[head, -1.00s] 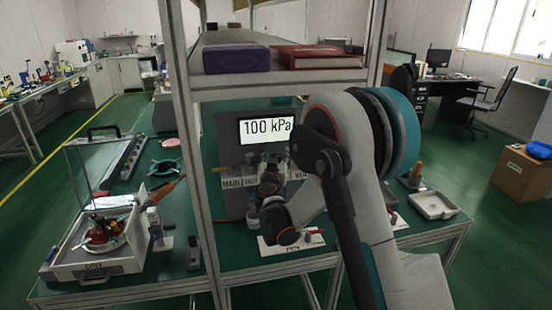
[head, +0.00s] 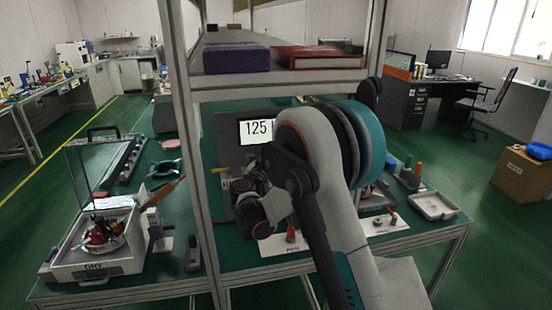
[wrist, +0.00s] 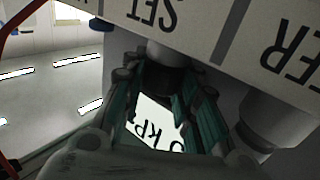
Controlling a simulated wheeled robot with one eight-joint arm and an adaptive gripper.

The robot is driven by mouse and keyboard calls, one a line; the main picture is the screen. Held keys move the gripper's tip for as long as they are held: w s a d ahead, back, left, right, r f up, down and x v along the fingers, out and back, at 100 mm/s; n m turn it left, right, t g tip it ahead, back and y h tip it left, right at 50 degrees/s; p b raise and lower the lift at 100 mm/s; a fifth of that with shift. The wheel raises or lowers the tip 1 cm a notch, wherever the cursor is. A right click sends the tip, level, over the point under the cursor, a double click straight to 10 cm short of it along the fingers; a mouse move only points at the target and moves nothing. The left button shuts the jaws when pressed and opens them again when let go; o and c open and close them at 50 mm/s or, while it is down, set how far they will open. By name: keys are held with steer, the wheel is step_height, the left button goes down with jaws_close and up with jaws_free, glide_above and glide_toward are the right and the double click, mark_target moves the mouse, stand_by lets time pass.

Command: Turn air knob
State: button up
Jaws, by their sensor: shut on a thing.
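The grey air panel (head: 226,130) stands on the bench with a lit display (head: 256,131). The display reads 125, its right part hidden behind my arm. In the wrist view, my gripper (wrist: 162,75) is shut on a dark round knob (wrist: 166,78) with a pale collar, the fingers on either side of it. An upside-down SET label (wrist: 155,12) is beside this knob. Part of a lit screen with kPa lettering shows between the fingers. In the head view my arm hides the knob and the fingertips.
A larger pale round part (wrist: 275,122) stands right of my gripper in the wrist view, by a label ending in ER. A shelf post (head: 190,130) rises left of the panel. A dry box (head: 95,262) is on the left and a white tray (head: 434,205) on the right.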

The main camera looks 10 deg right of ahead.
steer(key=shift+m+g+h, duration=0.8)
steer(key=shift+h, duration=0.1)
steer(key=o, duration=1.1)
steer(key=shift+n+t+y, duration=0.3)
